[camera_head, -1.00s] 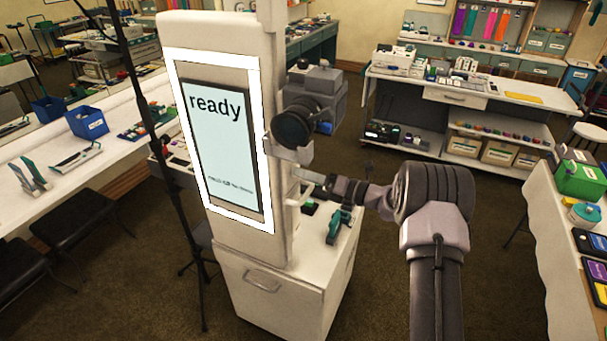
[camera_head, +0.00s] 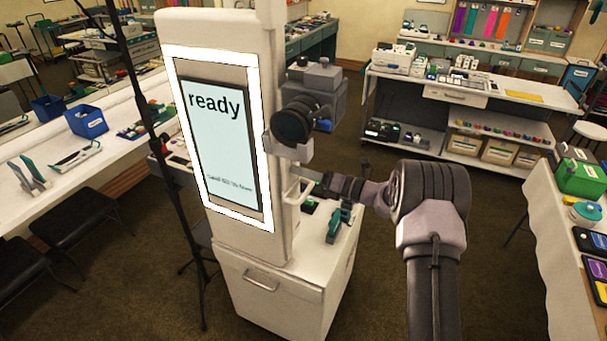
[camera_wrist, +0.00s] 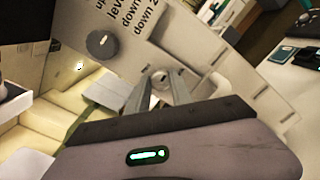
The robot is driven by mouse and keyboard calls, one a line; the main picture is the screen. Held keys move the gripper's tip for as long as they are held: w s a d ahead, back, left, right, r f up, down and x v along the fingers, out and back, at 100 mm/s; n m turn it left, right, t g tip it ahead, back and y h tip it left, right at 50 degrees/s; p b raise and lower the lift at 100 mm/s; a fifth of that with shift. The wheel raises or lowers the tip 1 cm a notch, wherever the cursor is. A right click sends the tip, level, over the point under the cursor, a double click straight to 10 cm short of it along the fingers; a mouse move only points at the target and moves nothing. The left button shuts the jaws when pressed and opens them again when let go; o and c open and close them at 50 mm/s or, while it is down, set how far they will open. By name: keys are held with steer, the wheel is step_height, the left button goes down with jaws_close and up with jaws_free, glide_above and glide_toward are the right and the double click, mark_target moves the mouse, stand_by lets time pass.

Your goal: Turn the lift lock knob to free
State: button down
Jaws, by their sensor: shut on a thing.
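My gripper (camera_wrist: 162,82) has its two fingertips closed around a small pale round knob (camera_wrist: 159,79) on a light panel in the wrist view. The fingers hide part of the knob, and I cannot read its setting. In the head view my gripper (camera_head: 312,179) reaches the right side of the white booth column (camera_head: 279,222), below the camera. A second, grey dial (camera_wrist: 102,44) sits up and left of my fingers, beside printed words including "up", "level" and "down".
A black camera (camera_head: 306,104) juts from the column above my gripper. A lit screen (camera_head: 217,140) reads "ready". A white handle (camera_head: 300,194) and a green-and-black item (camera_head: 338,224) are below. A dark stand (camera_head: 150,110) is left. Carpet is clear at right.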

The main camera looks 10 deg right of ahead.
steer(key=n+b, duration=0.3)
steer(key=b, duration=0.1)
steer(key=shift+f+n, duration=0.3)
steer(key=shift+n, duration=0.1)
steer(key=n+b, duration=0.5)
steer(key=b, duration=0.2)
steer(key=shift+n, duration=0.3)
steer(key=n+b, duration=0.4)
steer(key=b, duration=0.1)
steer(key=shift+n+y+b, duration=0.3)
steer(key=shift+b, duration=0.1)
steer(key=n+b, duration=0.4)
steer(key=shift+r+g, duration=0.15)
steer(key=shift+g, duration=0.15)
steer(key=shift+b, duration=0.35)
steer(key=c, duration=1.1)
jaws_free()
steer(key=shift+r, duration=0.1)
